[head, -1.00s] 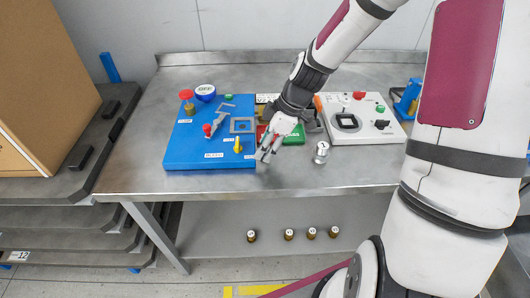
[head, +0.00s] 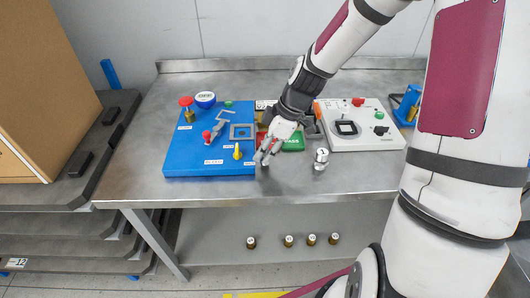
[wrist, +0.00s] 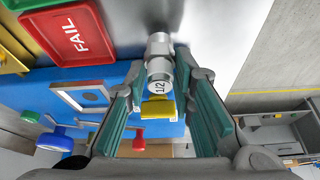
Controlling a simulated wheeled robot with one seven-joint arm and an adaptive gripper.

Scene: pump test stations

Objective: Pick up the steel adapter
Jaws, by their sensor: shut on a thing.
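My gripper (wrist: 160,78) is shut on the steel adapter (wrist: 159,50), a silver stepped cylinder marked 1/2, which sits between the teal finger pads in the wrist view. In the head view, my gripper (head: 266,158) is above the bench just right of the blue panel; the held part is too small and covered to make out there. A second silver fitting (head: 320,159) stands upright on the bench to the right of my gripper, apart from it. Its marking is too small to read.
The blue panel (head: 205,165) with a yellow handle (head: 237,152) lies left of my gripper. Behind are a green tray (head: 293,143) and a red FAIL tray (wrist: 75,38). A white panel (head: 370,140) is at right. The bench front (head: 290,185) is clear.

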